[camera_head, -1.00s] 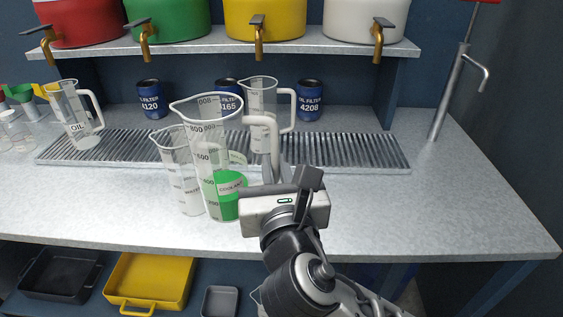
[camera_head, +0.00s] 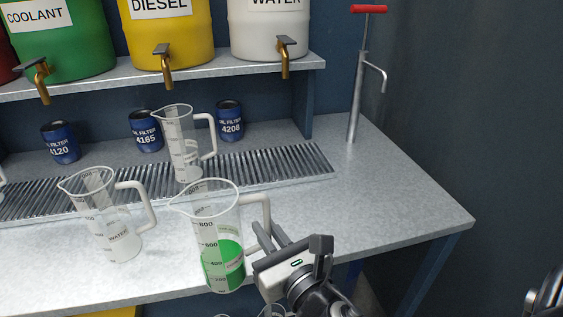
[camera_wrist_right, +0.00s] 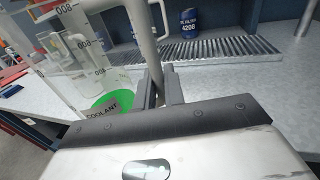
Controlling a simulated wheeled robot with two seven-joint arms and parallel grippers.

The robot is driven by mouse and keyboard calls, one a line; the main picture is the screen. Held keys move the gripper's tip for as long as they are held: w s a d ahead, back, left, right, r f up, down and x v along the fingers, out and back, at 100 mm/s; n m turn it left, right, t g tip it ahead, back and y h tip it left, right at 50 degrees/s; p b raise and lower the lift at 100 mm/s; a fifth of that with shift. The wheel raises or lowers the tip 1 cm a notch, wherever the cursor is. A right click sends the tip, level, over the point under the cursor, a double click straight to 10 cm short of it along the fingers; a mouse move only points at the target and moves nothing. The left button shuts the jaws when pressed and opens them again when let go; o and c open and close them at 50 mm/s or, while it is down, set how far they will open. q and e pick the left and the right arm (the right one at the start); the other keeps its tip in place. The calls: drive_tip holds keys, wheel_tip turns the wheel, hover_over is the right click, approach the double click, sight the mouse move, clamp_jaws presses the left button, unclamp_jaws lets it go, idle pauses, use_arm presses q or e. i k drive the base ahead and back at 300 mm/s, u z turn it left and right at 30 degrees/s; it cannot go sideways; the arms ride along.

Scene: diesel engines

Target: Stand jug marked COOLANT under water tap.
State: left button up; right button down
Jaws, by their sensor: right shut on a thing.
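The jug marked COOLANT (camera_head: 222,262) is clear, with green liquid in its lower part, and looks upright near the bench's front edge. My right gripper (camera_head: 268,242) is shut on its handle; the right wrist view shows the handle (camera_wrist_right: 146,45) between the fingers. I cannot tell whether the jug's base touches the bench. The water tap (camera_head: 285,62) is a brass tap on the white WATER drum (camera_head: 268,28), up on the shelf, behind and right of the jug. My left gripper is not in view.
A WATER jug (camera_head: 118,235) stands left of the COOLANT jug. Another clear jug (camera_head: 185,150) stands on the drip grating (camera_head: 295,163), behind it. An oil filter (camera_head: 230,122) stands at the back. A red-handled pump spout (camera_head: 357,95) rises at right. The bench's right part is clear.

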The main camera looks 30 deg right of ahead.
sight(291, 161)
drive_tip(key=u, duration=1.8)
drive_tip(key=k, duration=0.75)
drive_tip(key=z, duration=1.5)
drive_tip(key=i, duration=0.75)
drive_tip(key=u, duration=0.1)
